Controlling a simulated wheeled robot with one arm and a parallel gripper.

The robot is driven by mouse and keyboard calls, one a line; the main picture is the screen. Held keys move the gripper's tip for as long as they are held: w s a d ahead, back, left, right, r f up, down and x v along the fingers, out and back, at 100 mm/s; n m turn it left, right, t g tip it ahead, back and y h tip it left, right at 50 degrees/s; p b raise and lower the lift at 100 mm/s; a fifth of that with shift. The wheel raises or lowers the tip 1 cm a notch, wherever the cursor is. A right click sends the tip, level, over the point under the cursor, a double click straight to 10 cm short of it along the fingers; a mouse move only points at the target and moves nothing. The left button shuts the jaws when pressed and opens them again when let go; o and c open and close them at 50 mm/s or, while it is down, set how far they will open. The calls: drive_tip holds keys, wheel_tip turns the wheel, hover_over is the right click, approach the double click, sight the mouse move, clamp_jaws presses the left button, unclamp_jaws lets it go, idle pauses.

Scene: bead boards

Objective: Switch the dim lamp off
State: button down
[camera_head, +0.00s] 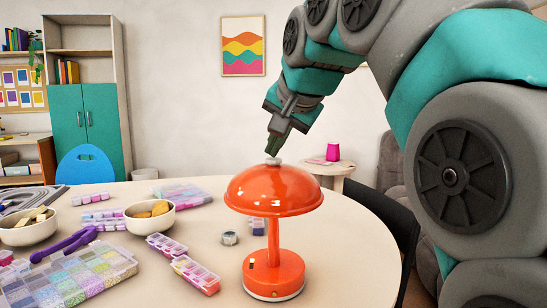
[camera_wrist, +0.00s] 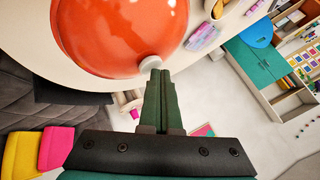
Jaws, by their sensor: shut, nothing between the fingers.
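An orange lamp (camera_head: 274,190) with a domed shade stands upright on the round table (camera_head: 335,240). A pale knob (camera_head: 273,161) sits on top of the shade, and a small dark-and-light switch (camera_head: 251,263) shows on its base. I cannot tell whether the lamp is lit. My gripper (camera_head: 273,150) is shut and empty, its tips just at the top knob. In the wrist view the shut fingertips (camera_wrist: 158,72) are right beside the knob (camera_wrist: 150,63), on the orange shade (camera_wrist: 120,30); whether they touch is unclear.
Bead boxes (camera_head: 195,274) and a large bead tray (camera_head: 75,275) lie left of the lamp. Two bowls, one of them here (camera_head: 150,217), and a purple tool (camera_head: 66,243) are also on the left. The table right of the lamp is clear. A dark chair (camera_head: 385,220) stands at the right edge.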

sight(275, 160)
drive_tip(key=shift+r, duration=0.1)
drive_tip(key=shift+r+p, duration=0.8)
wheel_tip(275, 160, up, 3)
drive_tip(key=shift+f+p, duration=0.2)
drive_tip(key=shift+p, duration=0.9)
wheel_tip(275, 160, up, 4)
drive_tip(key=shift+f, duration=0.25)
